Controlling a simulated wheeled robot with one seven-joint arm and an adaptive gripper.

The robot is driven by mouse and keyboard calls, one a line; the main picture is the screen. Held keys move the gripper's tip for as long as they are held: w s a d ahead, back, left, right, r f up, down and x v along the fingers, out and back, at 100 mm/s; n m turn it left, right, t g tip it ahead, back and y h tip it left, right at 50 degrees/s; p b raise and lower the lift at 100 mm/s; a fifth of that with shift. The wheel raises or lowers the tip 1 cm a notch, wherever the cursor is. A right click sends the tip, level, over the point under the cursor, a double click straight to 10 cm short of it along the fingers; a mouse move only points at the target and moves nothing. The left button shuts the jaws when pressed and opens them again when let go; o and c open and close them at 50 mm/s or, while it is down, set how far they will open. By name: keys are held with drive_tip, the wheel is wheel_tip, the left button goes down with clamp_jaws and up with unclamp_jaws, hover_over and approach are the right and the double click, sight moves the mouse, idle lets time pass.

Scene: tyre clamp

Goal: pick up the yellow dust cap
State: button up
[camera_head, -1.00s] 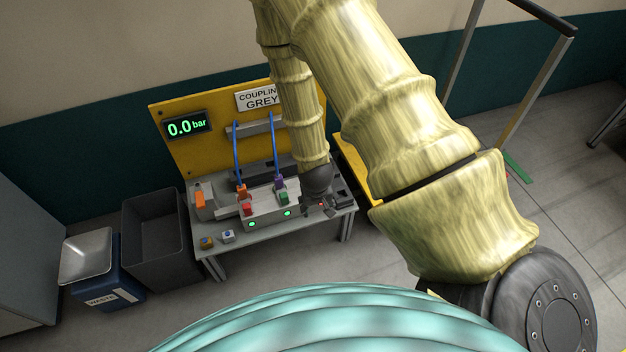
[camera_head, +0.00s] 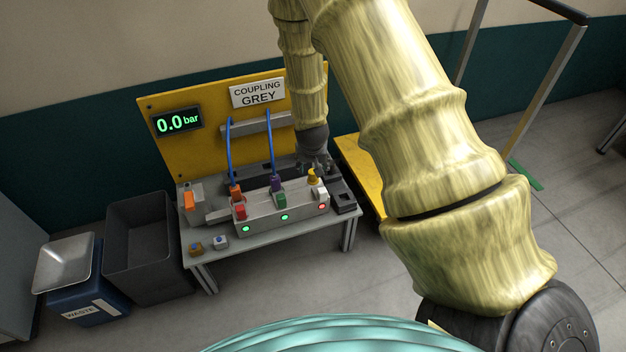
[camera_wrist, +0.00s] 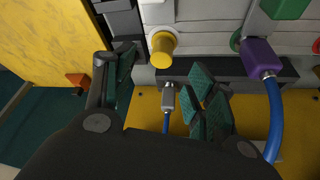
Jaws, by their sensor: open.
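The yellow dust cap (camera_head: 313,176) sits upright at the right end of the grey block (camera_head: 262,218) in the head view. In the wrist view the yellow dust cap (camera_wrist: 162,46) shows just beyond the fingertips, roughly in line with the gap between them. My gripper (camera_head: 318,165) is behind the cap in the head view, partly hidden. In the wrist view my gripper (camera_wrist: 165,78) is open, its dark green finger pads apart. A grey connector (camera_wrist: 168,97) on a blue hose shows between the fingers; I cannot tell its depth. Nothing appears gripped.
Blue hoses with orange (camera_head: 236,191) and purple (camera_head: 276,182) connectors stand at the block. Red (camera_head: 240,213), green (camera_head: 281,200) and white (camera_head: 320,194) parts line its front. A yellow panel (camera_head: 190,140) rises behind. Grey and blue bins stand left of the bench.

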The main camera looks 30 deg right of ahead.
sight(313, 173)
drive_tip(key=b+x, duration=0.2)
drive_tip(key=x, duration=0.5)
drive_tip(key=shift+f, duration=0.3)
drive_tip(key=shift+r, duration=0.1)
drive_tip(key=c, duration=1.1)
